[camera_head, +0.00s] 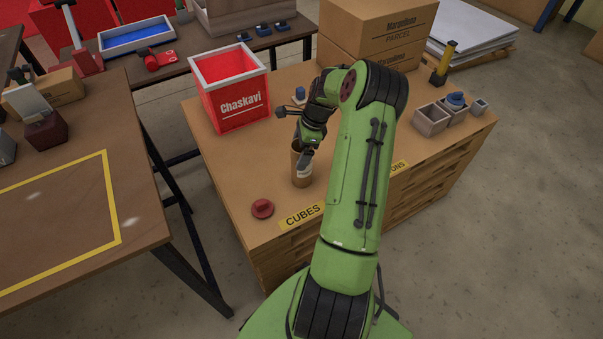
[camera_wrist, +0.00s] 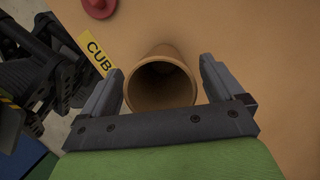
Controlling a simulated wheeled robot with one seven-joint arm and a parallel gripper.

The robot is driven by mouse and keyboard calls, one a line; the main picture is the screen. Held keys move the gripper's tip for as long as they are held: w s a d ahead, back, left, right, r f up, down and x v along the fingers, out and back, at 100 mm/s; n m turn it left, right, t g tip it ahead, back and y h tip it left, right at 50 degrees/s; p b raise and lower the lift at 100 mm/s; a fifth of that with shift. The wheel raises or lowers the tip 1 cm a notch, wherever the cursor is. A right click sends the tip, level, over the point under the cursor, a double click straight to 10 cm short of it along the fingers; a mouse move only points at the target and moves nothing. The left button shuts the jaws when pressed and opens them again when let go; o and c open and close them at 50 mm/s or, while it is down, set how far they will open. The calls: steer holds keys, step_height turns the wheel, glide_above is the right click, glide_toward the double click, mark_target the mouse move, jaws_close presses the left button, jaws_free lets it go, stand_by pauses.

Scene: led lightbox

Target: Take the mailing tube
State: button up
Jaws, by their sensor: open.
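The mailing tube (camera_head: 301,166) is a brown cardboard cylinder standing upright on the wooden cabinet top, near the CUBES label. In the wrist view its open round end (camera_wrist: 160,82) faces the camera and its inside is dark. My gripper (camera_wrist: 160,85) is open, with one finger on each side of the tube. A gap shows between the tube and the right finger; the left finger is also apart from it. In the head view my gripper (camera_head: 303,150) is at the tube's upper part, and my arm hides some of the area to its right.
A red round object (camera_head: 262,208) lies left of the tube. A red Chaskavi box (camera_head: 229,90) stands behind it to the left. Parcel boxes (camera_head: 375,35) stand at the back. Small grey bins (camera_head: 432,119) are at the right. The cabinet top around the tube is mostly clear.

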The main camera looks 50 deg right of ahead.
steer(key=shift+w+a+f, duration=0.1)
steer(key=shift+f, duration=0.4)
steer(key=shift+r, duration=0.15)
steer(key=shift+c, duration=0.3)
jaws_close()
steer(key=shift+r, duration=0.1)
